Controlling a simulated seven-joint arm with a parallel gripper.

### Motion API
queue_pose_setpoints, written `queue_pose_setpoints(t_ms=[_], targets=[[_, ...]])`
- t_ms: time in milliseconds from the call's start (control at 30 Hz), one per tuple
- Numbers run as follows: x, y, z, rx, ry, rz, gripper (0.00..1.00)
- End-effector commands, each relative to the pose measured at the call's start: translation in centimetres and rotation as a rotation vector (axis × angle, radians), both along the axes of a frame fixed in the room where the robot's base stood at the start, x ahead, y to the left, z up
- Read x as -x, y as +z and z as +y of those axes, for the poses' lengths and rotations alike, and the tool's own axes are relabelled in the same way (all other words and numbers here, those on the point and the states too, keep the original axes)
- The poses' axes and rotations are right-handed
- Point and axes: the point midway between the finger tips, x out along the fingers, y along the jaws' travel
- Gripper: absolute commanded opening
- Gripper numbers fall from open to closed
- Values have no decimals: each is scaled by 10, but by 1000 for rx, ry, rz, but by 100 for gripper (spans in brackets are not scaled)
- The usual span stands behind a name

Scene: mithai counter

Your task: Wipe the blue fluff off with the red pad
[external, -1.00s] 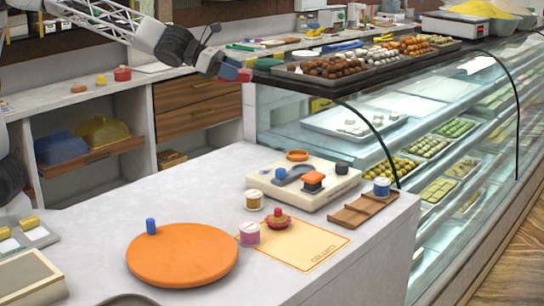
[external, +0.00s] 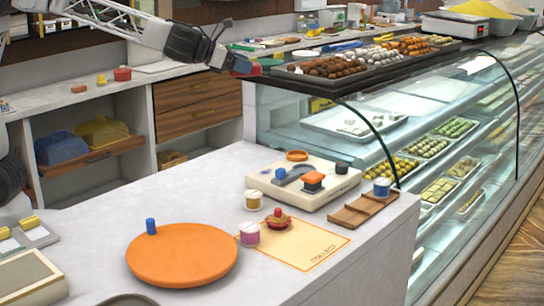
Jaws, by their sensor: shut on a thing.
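My gripper (external: 231,60) is up at the top of the external view, in front of the back shelf and near the sweets trays. It is shut on the red pad (external: 246,69), which is held well above and behind the counter, apart from it. I cannot make out blue fluff for sure.
On the counter are an orange round plate (external: 185,258) with a blue knob, a yellow mat (external: 315,245), several small tubs and a brown rack (external: 350,212). The glass display case (external: 450,130) stands to the right. The counter's back left is clear.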

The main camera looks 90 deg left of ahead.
Motion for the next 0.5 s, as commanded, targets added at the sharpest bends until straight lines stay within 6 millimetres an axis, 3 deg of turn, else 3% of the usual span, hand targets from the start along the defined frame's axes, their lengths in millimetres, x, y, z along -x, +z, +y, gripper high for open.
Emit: queue_pose_setpoints(t_ms=[233, 500], targets=[[-19, -64, -15, -3, 204, 5, 40], [-30, -140, -45, -2, 419, 3, 40]])
